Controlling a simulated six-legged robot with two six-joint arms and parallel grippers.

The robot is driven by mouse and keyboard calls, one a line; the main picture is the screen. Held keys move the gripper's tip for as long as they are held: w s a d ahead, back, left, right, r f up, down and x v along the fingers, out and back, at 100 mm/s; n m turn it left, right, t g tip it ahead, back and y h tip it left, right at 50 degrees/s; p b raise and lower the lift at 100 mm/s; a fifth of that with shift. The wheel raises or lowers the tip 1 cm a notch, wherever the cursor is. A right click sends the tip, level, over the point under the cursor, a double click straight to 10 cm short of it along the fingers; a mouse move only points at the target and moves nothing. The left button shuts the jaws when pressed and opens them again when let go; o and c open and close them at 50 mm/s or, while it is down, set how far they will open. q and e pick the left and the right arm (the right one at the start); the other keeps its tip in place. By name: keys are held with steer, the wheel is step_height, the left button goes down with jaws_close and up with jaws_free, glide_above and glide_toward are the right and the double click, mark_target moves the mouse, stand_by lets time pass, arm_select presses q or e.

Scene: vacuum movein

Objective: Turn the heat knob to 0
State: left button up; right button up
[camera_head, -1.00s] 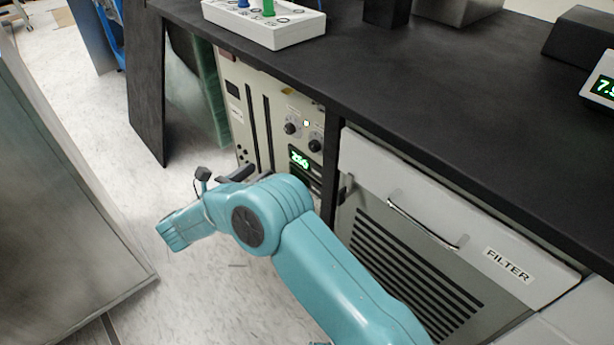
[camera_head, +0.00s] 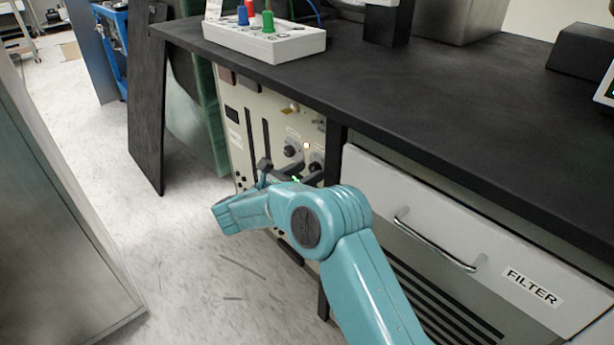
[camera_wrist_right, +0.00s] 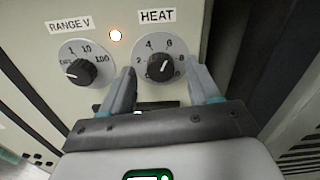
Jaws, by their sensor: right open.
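The heat knob (camera_wrist_right: 160,67) is a black knob on a white dial marked 2, 4, 6, 8 under the word HEAT. Its exact setting is hard to read. In the head view the heat knob (camera_head: 316,161) sits on the cream instrument panel (camera_head: 262,107) below the bench, partly behind my right gripper. My right gripper (camera_wrist_right: 162,76) is open in the wrist view, with one finger to each side of the heat knob and gaps between. I cannot tell whether the fingertips reach the knob's depth. My left gripper is not in view.
The RANGE V knob (camera_wrist_right: 79,71) is left of the heat dial, with a lit lamp (camera_wrist_right: 116,35) between them. The black benchtop (camera_head: 430,90) overhangs the panel, and a FILTER drawer (camera_head: 450,225) is at right.

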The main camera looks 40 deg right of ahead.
steer(key=shift+d, duration=0.45)
steer(key=c, duration=1)
steer(key=shift+c, duration=0.2)
steer(key=shift+n, duration=0.3)
